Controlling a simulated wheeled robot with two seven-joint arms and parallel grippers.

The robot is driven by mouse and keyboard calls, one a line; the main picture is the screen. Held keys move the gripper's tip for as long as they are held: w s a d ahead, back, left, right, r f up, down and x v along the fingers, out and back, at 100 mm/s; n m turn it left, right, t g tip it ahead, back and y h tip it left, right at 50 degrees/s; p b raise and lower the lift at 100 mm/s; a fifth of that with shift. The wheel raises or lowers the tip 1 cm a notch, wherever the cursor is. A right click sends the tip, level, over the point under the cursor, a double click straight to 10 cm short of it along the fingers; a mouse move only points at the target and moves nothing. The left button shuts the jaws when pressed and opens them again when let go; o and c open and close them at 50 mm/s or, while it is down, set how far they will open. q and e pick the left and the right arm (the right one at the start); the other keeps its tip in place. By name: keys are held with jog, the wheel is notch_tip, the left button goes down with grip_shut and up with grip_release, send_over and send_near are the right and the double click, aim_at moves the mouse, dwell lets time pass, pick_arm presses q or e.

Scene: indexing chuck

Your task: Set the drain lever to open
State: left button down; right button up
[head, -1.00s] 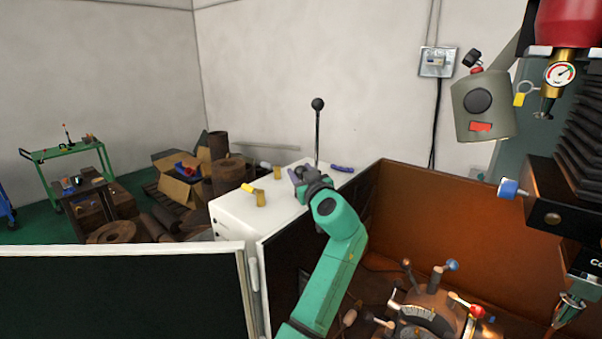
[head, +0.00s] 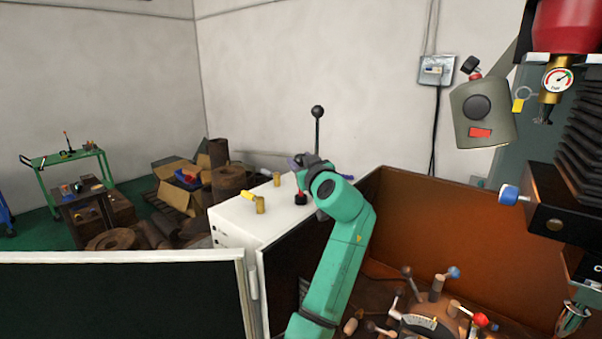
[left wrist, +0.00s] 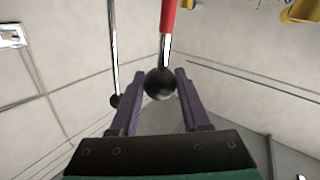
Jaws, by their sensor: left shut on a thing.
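My left gripper (head: 300,161) is over the top of the white cabinet (head: 232,222). In the left wrist view, its purple fingers (left wrist: 160,85) are shut on the black ball knob (left wrist: 160,84) of a lever with a red sleeve (left wrist: 168,18). In the head view, the wrist hides most of this lever; a small black-and-red part (head: 300,197) shows below the gripper. No label is readable, so I cannot tell its marked position.
A tall thin rod with a black ball (head: 318,111) rises close behind the gripper. A brass fitting with a yellow handle (head: 260,204) stands on the cabinet to the left. An orange-brown enclosure wall (head: 450,215) and several machine levers are at right.

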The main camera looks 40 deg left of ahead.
pick_arm(q)
jog(key=c, duration=0.7)
grip_release()
jog(key=shift+r+t, duration=0.3)
jog(key=shift+r, duration=0.15)
jog(key=o, duration=0.3)
jog(key=shift+f, duration=0.15)
jog(key=shift+d+f, duration=0.15)
jog(key=b+v, duration=0.6)
jog(key=v, duration=0.8)
jog(key=shift+d+b, duration=0.15)
jog(key=shift+b, duration=0.25)
